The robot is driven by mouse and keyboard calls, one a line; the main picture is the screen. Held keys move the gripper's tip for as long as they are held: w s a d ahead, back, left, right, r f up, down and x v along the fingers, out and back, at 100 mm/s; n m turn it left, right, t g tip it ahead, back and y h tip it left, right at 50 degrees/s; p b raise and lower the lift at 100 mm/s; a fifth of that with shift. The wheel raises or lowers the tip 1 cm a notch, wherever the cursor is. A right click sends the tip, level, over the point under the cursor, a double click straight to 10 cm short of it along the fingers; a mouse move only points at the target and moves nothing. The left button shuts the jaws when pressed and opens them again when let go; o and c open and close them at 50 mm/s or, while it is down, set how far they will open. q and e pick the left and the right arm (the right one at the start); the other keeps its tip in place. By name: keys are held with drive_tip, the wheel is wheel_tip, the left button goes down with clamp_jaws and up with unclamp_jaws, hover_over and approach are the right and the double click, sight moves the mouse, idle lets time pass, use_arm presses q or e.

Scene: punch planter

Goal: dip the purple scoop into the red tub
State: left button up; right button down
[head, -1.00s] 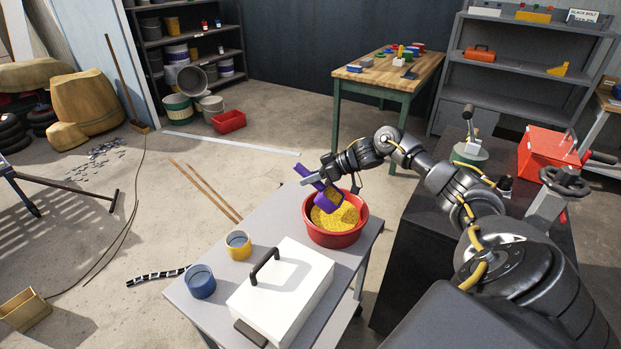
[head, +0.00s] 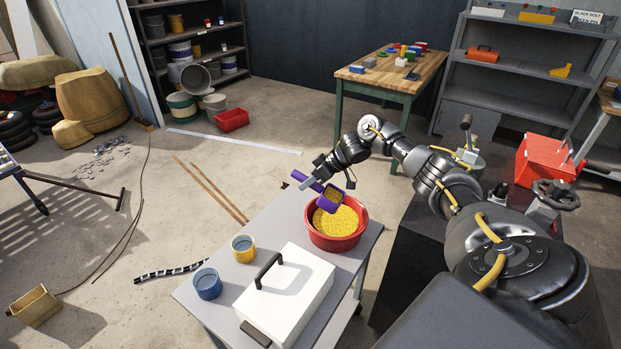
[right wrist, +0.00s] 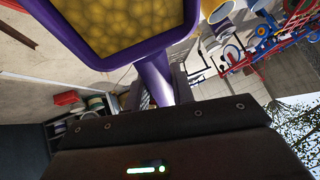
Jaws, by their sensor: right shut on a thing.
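The purple scoop (head: 333,205) is in my right gripper (head: 313,184), which is shut on its handle. The scoop's bowl is over the red tub (head: 335,243), and yellow material shows inside the bowl. In the right wrist view the purple scoop (right wrist: 153,75) has a bowl covered with yellow rounded pieces. The tub is round and holds yellow granular material, and it stands on the grey cart top. The scoop's lower edge overlaps the tub's far rim in the head view; whether it touches the material I cannot tell. My left gripper is out of view.
On the grey cart top (head: 222,279) are a white box with a black handle (head: 285,292), a yellow cup (head: 243,248) and a blue cup (head: 207,284). A dark cabinet stands right of the cart. A wooden-topped table (head: 395,76) is farther back.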

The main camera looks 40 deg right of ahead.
drive_tip(key=shift+w+a+r+g, duration=0.1)
drive_tip(key=shift+w+r+g, duration=0.15)
drive_tip(key=shift+r+g, duration=0.05)
drive_tip(key=shift+w+a+f+g+h, duration=0.15)
drive_tip(key=shift+w+g+h, duration=0.15)
drive_tip(key=shift+h, duration=0.1)
drive_tip(key=shift+w+a+f+g, duration=0.1)
drive_tip(key=shift+w+f+g, duration=0.05)
drive_tip(key=shift+f+g, duration=0.25)
drive_tip(key=shift+w+g+h+b, duration=0.15)
drive_tip(key=shift+g+h+b, duration=0.15)
drive_tip(key=shift+h+b, duration=0.1)
drive_tip(key=shift+a+f+b, duration=0.1)
drive_tip(key=shift+f+b, duration=0.1)
drive_tip(key=shift+b, duration=0.15)
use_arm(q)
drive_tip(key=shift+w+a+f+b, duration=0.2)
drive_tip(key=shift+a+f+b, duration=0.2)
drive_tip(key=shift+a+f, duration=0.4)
use_arm(e)
drive_tip(key=shift+w+r+g, duration=0.1)
drive_tip(key=shift+r+g, duration=0.05)
drive_tip(key=shift+g, duration=0.25)
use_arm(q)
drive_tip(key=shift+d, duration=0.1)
use_arm(e)
drive_tip(key=shift+m, duration=0.4)
